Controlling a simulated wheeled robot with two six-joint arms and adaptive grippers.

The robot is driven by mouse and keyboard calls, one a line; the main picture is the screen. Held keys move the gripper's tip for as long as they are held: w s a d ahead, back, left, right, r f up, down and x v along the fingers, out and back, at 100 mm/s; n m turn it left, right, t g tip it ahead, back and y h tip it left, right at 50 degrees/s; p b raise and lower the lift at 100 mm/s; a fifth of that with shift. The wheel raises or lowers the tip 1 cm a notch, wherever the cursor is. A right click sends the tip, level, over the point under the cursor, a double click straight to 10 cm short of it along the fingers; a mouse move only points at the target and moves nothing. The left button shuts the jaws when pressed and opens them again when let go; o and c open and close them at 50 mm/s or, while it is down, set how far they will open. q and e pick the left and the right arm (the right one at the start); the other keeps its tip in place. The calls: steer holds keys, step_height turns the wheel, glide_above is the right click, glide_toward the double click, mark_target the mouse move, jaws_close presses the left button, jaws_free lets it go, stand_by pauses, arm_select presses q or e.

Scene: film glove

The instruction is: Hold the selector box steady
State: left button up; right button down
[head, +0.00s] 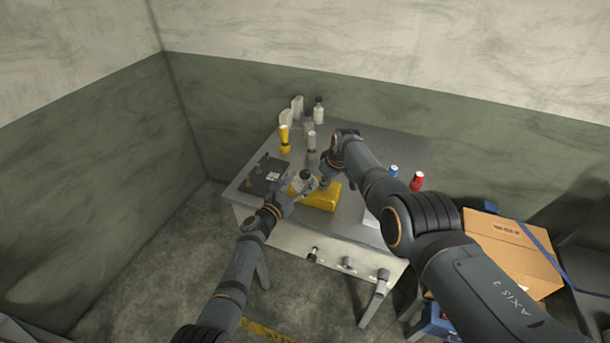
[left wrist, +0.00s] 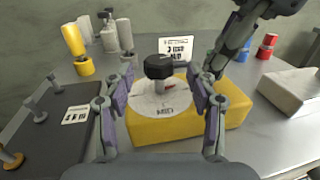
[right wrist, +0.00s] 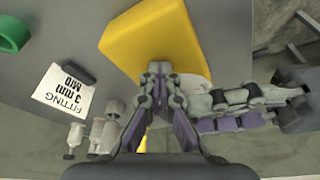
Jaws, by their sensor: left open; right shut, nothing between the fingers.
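The yellow selector box (head: 322,198) lies on the metal table. It carries a white dial plate (left wrist: 150,108) with a black knob (left wrist: 158,68), seen in the left wrist view. My left gripper (head: 298,183) is open at the box's left end; in its wrist view the fingers (left wrist: 160,92) stand either side of the dial and knob. I cannot tell whether they touch the box. My right gripper (head: 325,170) is shut and empty behind the box. Its wrist view shows the closed fingertips (right wrist: 160,70) close against the box (right wrist: 150,35); contact is unclear.
A dark board with pegs (head: 266,174) lies left of the box. Yellow and grey cylinders (head: 284,138) stand behind. Blue (head: 393,171) and red (head: 417,180) items are to the right, with a cardboard carton (head: 510,250) beyond.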

mark_target(303, 178)
arm_select(q)
steer(key=shift+x, duration=1.8)
steer(key=c, duration=1.2)
steer(key=shift+n+t+y, duration=0.5)
steer(key=shift+n+y, duration=0.3)
steer(key=shift+y, duration=0.4)
steer(key=o, duration=1.2)
steer(key=shift+a, duration=0.1)
steer(key=v, duration=1.2)
